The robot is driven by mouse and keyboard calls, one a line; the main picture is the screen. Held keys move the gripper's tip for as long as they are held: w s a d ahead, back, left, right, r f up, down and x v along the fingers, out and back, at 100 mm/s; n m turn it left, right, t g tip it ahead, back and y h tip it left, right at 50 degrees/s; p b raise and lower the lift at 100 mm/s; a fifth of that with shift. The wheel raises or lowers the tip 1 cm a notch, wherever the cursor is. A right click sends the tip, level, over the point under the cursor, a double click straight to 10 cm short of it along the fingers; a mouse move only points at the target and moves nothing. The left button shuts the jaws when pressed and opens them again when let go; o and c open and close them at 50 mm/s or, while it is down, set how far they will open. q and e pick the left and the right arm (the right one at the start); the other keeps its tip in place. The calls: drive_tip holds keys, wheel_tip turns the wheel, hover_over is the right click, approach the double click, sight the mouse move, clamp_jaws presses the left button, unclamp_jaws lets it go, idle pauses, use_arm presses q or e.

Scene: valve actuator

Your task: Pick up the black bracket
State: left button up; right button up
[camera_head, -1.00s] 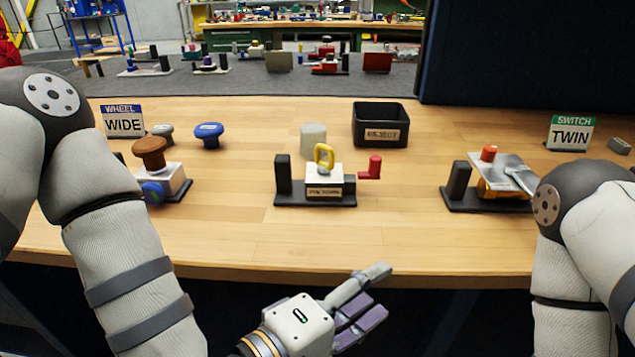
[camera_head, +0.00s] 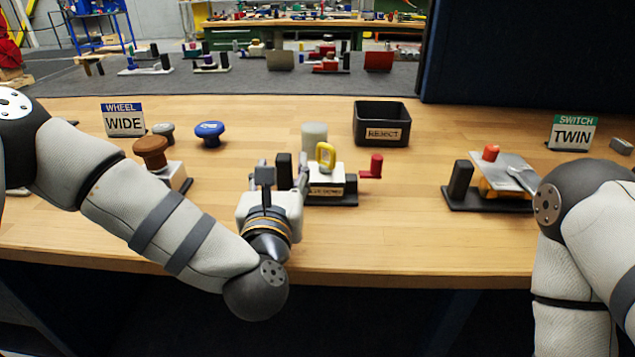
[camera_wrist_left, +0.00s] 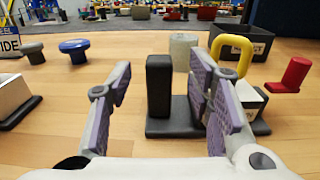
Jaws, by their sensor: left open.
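The black bracket (camera_head: 284,163) is an upright black block on a dark base plate (camera_head: 335,200) at the middle station, beside a pale block with a yellow loop handle (camera_head: 326,155). My left gripper (camera_head: 277,172) is open in front of it at the table's near side. In the left wrist view the bracket (camera_wrist_left: 159,88) stands upright between the spread purple-padded fingers, a little beyond them. The right finger overlaps the pale block and part of the base plate. Contact cannot be told.
A grey cylinder (camera_head: 314,133) and a black reject bin (camera_head: 380,110) stand behind. A brown knob (camera_head: 151,150) and blue knob (camera_head: 209,132) are left; the switch station (camera_head: 490,203) is right.

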sight(283, 155)
use_arm(q)
drive_tip(key=w, duration=0.4)
drive_tip(key=shift+a+f, duration=0.1)
clamp_jaws()
wheel_tip(283, 155, up, 9)
drive_tip(key=shift+f, duration=3.95)
